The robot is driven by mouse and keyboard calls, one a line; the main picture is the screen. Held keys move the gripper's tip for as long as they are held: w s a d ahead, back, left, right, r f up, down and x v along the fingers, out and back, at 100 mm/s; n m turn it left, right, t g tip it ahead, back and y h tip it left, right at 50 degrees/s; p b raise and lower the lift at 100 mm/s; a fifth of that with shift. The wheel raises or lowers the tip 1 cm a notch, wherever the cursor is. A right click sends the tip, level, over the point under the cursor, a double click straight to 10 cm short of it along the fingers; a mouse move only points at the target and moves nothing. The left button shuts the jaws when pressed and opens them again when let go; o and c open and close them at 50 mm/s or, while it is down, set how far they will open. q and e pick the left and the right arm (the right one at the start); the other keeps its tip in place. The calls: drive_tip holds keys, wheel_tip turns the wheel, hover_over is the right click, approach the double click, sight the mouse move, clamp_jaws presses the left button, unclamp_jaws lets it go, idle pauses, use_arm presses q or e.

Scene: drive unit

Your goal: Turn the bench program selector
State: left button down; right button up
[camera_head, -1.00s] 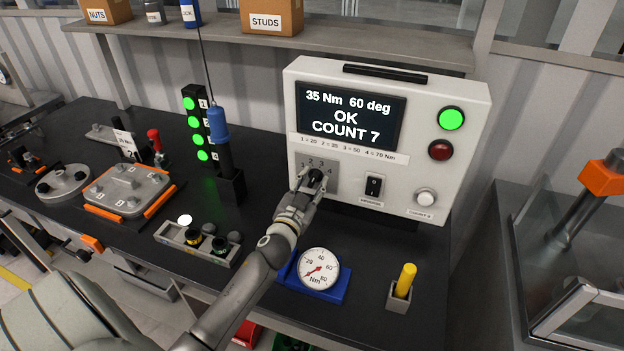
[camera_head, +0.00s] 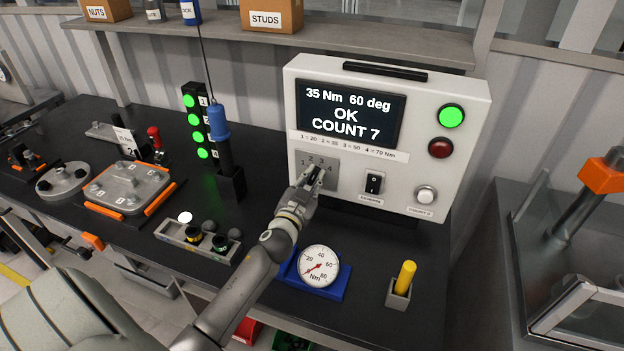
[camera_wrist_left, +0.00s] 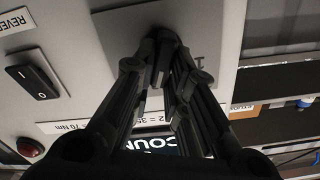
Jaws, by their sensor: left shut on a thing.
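The bench controller (camera_head: 440,178) is a white box with a screen reading "35 Nm 60 deg OK COUNT 7". The grey selector plate (camera_head: 331,172), numbered 1 to 4, is at its lower left and also shows in the left wrist view (camera_wrist_left: 110,30). My left gripper (camera_head: 314,174) reaches the plate and is shut on the black selector knob, which its fingers mostly hide. In the left wrist view the fingers (camera_wrist_left: 163,65) close together at the plate. The knob's pointing direction cannot be told. My right gripper is not in view.
A black rocker switch (camera_head: 374,184) and a white button (camera_head: 425,195) sit right of the plate. A blue-based Nm gauge (camera_head: 319,266) and a yellow-handled tool (camera_head: 405,279) stand on the bench in front. A blue-topped driver (camera_head: 218,122) hangs to the left.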

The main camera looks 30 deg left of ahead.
use_arm(q)
drive_tip(key=m, duration=0.2)
drive_tip(key=shift+d+f+m, duration=0.1)
drive_tip(key=shift+d+m, duration=0.05)
drive_tip(key=shift+m, duration=0.25)
drive_tip(key=shift+d+f+m+b, duration=0.15)
drive_tip(key=shift+m+b, duration=0.25)
drive_tip(key=shift+m, duration=2.1)
drive_tip(key=c, duration=1.4)
unclamp_jaws()
drive_tip(key=shift+c, duration=0.2)
